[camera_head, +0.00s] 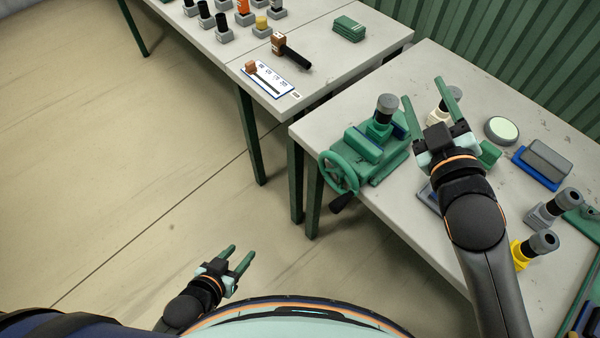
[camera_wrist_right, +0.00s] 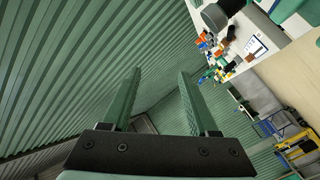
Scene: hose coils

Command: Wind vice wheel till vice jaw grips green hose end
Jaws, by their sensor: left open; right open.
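The green vice (camera_head: 387,165) stands at the left edge of the right-hand table. Its green wheel (camera_head: 338,172) faces left, with a black handle (camera_head: 342,203) at the bottom. A hose end with a dark grey top and green base (camera_head: 385,110) stands upright at the vice jaws; whether the jaw touches it I cannot tell. My right gripper (camera_head: 430,93) is open and empty above the table, right of the vice. Its fingers also show apart in the right wrist view (camera_wrist_right: 159,73). My left gripper (camera_head: 240,253) is open and empty, low, left of and away from the wheel.
A cream-based fitting (camera_head: 438,112) stands behind my right gripper. A round pale green disc (camera_head: 502,130), a grey block on blue (camera_head: 547,160), and grey and yellow fittings (camera_head: 521,252) lie to the right. Another table (camera_head: 330,80) holds several fittings. Floor left of the wheel is clear.

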